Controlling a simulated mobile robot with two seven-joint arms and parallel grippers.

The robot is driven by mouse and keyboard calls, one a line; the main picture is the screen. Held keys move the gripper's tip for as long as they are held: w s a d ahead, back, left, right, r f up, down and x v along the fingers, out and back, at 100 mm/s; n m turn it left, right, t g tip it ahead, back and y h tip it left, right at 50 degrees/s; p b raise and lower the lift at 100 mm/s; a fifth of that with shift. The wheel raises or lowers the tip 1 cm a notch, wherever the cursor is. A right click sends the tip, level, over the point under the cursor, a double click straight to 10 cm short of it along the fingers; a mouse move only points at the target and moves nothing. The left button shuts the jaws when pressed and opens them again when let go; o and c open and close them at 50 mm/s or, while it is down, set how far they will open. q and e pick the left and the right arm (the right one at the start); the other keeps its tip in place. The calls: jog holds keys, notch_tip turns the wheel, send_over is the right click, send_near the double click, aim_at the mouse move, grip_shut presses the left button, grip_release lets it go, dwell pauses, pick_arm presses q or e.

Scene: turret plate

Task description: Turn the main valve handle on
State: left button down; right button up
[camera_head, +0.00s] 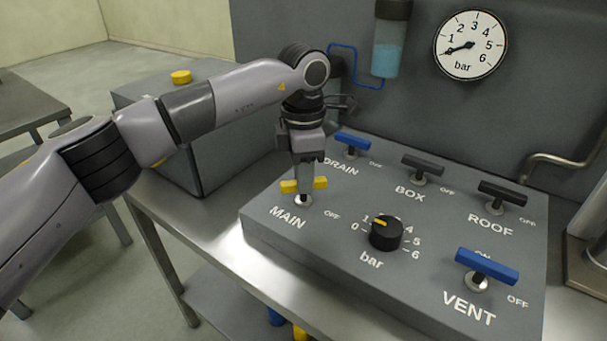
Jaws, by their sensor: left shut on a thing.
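The yellow main valve handle (319,183) sits on a short metal stem above the MAIN label on the grey control panel (340,240). It lies roughly crosswise in the picture, with its right end up from the OFF label. My left gripper (303,184) points down from above and is shut on the middle of the handle. The gripper hides that middle part, and no ON label shows by this handle. My right gripper is not in view.
Blue drain (353,140), dark box (423,162), dark roof (502,192) and blue vent (487,265) handles stand on the panel. A black bar knob (386,234) is right of MAIN. A round gauge (470,45) hangs behind, its needle pointing left, just below 1.

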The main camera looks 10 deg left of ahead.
pick_arm(q)
jog(key=n, duration=0.4)
jog(key=shift+n, duration=0.3)
jog(key=shift+n+b, duration=0.35)
jog(key=shift+n, duration=1.65)
jog(key=c, duration=1)
grip_release()
jog(key=shift+c, duration=0.2)
jog(key=shift+r, duration=0.15)
notch_tip(320, 180, up, 7)
jog(key=shift+b, duration=0.4)
jog(key=shift+s, duration=0.1)
